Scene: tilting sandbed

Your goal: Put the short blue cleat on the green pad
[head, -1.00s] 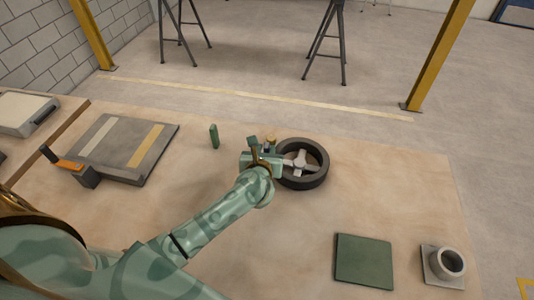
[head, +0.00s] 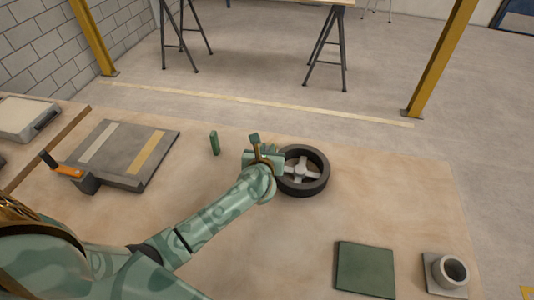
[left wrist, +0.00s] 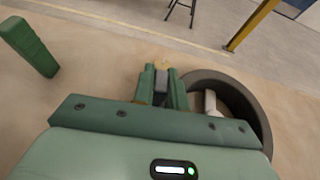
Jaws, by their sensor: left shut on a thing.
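The green pad (head: 365,268) lies flat and bare at the front right of the table. My left gripper (head: 264,149) is beside the black wheel, at its left, far from the pad. In the left wrist view my left gripper (left wrist: 162,82) has its two green fingers close together on a small dark slate-blue piece (left wrist: 161,88), probably the short blue cleat. The fingers hide most of it, and a small tan bit shows just beyond the tips. I cannot tell whether the piece touches the table. My right gripper is not in view.
The black wheel (head: 322,178) with grey spokes lies right of my left gripper. A green upright block (head: 214,143) stands to its left. A grey board with stripes (head: 115,165) lies at left. A grey ring on a plate (head: 434,278) sits right of the pad. The table between wheel and pad is clear.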

